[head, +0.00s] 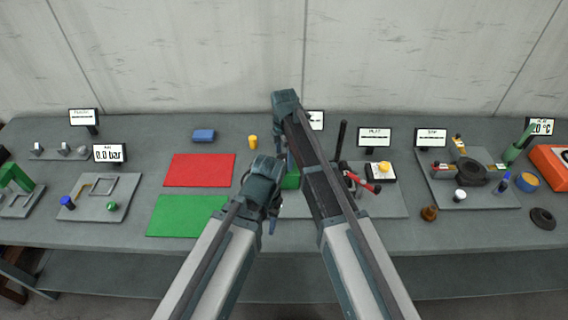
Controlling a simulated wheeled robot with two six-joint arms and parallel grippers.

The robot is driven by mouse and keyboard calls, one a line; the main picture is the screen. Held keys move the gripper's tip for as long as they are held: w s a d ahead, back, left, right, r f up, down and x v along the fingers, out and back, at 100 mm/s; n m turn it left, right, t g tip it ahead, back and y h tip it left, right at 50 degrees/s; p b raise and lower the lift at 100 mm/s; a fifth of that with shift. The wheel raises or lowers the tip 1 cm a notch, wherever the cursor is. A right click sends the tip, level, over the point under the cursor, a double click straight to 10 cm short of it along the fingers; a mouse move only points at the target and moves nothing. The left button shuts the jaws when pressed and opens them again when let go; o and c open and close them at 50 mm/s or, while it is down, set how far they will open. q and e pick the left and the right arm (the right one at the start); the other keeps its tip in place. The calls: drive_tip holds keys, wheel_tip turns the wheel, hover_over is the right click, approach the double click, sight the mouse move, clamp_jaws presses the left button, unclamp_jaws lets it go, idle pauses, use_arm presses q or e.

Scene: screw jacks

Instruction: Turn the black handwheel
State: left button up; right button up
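My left gripper (264,180) is over the middle of the bench, beside a green block (291,180) on a grey plate (385,204). My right gripper (285,108) reaches farther back, above and behind that block. A black ring-shaped part (472,172) sits on another plate at the right, clear of both grippers. I cannot see whether either gripper touches anything.
A red mat (200,170) and a green mat (184,216) lie left of my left gripper. A black upright lever (341,138) and a red-handled part (372,187) stand close to my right arm. A yellow cylinder (252,142) stands behind. The bench front is mostly clear.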

drive_tip(key=shift+f, duration=0.35)
use_arm(q)
drive_tip(key=shift+f, duration=0.25)
use_arm(e)
drive_tip(key=c, duration=1.3)
